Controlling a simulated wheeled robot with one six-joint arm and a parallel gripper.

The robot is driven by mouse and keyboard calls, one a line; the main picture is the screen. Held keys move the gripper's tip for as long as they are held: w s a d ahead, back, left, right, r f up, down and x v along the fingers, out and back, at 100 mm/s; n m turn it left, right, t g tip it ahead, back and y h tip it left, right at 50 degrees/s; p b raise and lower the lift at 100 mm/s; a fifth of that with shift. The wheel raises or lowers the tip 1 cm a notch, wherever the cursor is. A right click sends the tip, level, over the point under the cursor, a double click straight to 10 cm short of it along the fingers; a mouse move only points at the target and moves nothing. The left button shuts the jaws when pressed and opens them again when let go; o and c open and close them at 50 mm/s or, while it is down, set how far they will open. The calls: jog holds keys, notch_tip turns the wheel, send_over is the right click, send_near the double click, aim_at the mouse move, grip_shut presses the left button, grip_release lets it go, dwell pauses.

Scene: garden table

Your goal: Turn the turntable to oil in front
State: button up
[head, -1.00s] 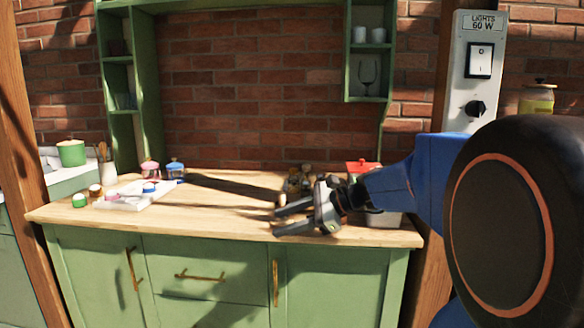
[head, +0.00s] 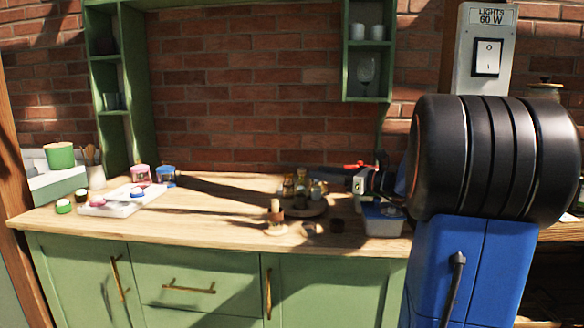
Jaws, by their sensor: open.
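The turntable (head: 312,209) is a round wooden disc on the counter, right of the middle. Several small bottles and jars (head: 301,183) with amber and pale contents stand on it, mostly toward its back. They are too small to tell which one is oil. A small wooden piece (head: 275,212) stands upright at the disc's front left, on a round base. My gripper (head: 355,184) is open, just right of the turntable and apart from the bottles as far as I can see. Its fingers are hard to make out.
A white tray (head: 122,201) with small jars lies at the left. The counter (head: 205,218) between is clear.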

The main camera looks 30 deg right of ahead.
aim_at(291, 174)
jog(key=x, duration=1.2)
jog(key=shift+c, duration=0.4)
grip_shut()
